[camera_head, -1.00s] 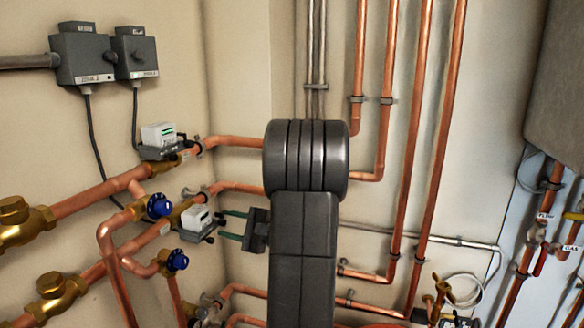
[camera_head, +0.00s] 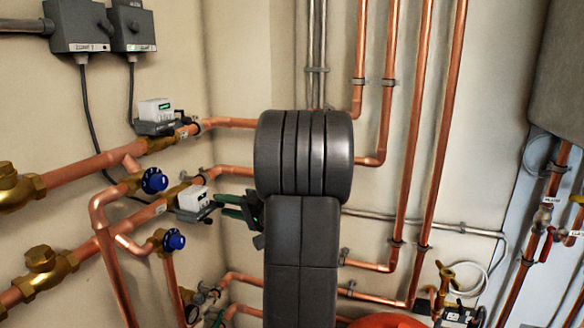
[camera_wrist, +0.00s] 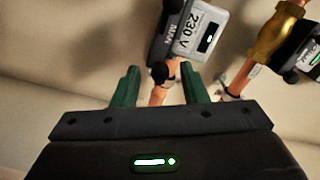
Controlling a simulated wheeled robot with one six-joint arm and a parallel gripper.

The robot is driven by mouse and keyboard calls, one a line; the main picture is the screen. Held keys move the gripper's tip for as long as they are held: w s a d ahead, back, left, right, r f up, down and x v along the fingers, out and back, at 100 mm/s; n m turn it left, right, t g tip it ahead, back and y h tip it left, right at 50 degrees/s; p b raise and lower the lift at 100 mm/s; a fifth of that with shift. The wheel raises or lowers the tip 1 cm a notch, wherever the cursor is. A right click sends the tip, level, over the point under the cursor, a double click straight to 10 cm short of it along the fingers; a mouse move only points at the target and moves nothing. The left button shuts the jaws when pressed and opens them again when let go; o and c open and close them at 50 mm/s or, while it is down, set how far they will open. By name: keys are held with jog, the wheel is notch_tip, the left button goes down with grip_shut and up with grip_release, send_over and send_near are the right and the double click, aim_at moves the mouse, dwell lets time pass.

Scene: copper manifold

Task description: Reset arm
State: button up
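My gripper (camera_head: 232,207) is at the end of my dark arm, beside the lower white-topped valve actuator (camera_head: 192,199). In the wrist view its two green fingers (camera_wrist: 161,84) are spread apart with nothing clamped between them. A grey actuator marked 230 V (camera_wrist: 198,28) lies just beyond the fingertips. A small black knob and a copper pipe show behind the gap between the fingers. I cannot tell whether a finger touches anything. My arm hides part of the wall and pipes in the head view.
The upper actuator (camera_head: 155,115) sits on a copper pipe above. Brass valves with blue handwheels (camera_head: 154,181) are at the left. Vertical copper pipes (camera_head: 415,150) run behind my arm on the right. A red rounded object (camera_head: 388,321) shows at the bottom edge.

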jog(key=shift+n, duration=1)
jog(key=shift+v, duration=0.8)
jog(key=shift+f, duration=0.1)
